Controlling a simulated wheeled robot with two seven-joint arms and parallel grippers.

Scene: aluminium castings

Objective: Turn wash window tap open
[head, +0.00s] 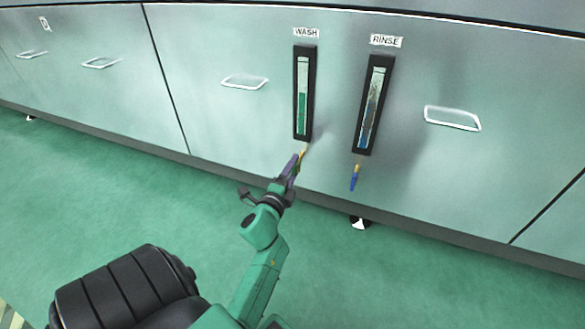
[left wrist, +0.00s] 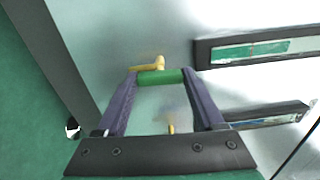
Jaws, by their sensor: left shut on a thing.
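The WASH window (head: 302,95) is a black-framed upright gauge with green in its lower part. Its brass tap (head: 303,148) shows just below the frame. In the left wrist view the brass tap (left wrist: 150,67) has a green handle (left wrist: 160,77) that spans between the two purple fingers. My left gripper (head: 294,166) is shut on this green handle and hides it in the head view. The left gripper also shows in the left wrist view (left wrist: 160,84). My right gripper is in neither view.
The RINSE window (head: 373,105) stands to the right, with a blue-handled tap (head: 354,178) hanging downward below it. White drawer handles (head: 452,118) stick out of the metal front. The green floor (head: 350,270) is clear before the cabinet.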

